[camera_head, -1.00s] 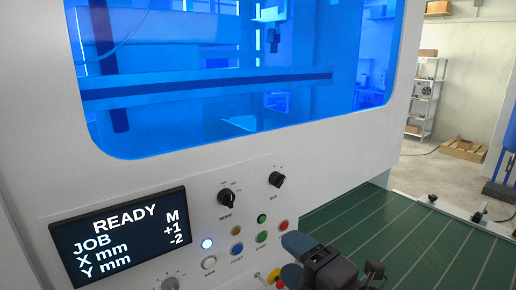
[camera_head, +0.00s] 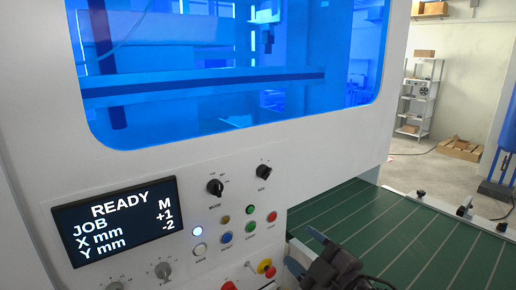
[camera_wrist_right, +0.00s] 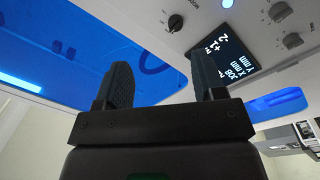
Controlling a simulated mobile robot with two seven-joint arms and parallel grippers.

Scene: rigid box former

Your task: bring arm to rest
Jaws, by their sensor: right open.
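My right gripper (camera_wrist_right: 163,88) is open and empty in the right wrist view, its two dark fingers apart in front of the machine's white face. In the head view my right gripper (camera_head: 292,256) is at the bottom, right of the control panel, in front of the green conveyor belt (camera_head: 400,232). It is apart from the panel buttons as far as I can see. My left gripper is not in view. The display (camera_head: 117,217) reads READY, JOB, X mm +1, Y mm -2, M; it also shows in the right wrist view (camera_wrist_right: 222,58).
A blue window (camera_head: 230,60) is above. A shelf rack (camera_head: 416,95) and cardboard boxes (camera_head: 460,148) stand at the back right.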

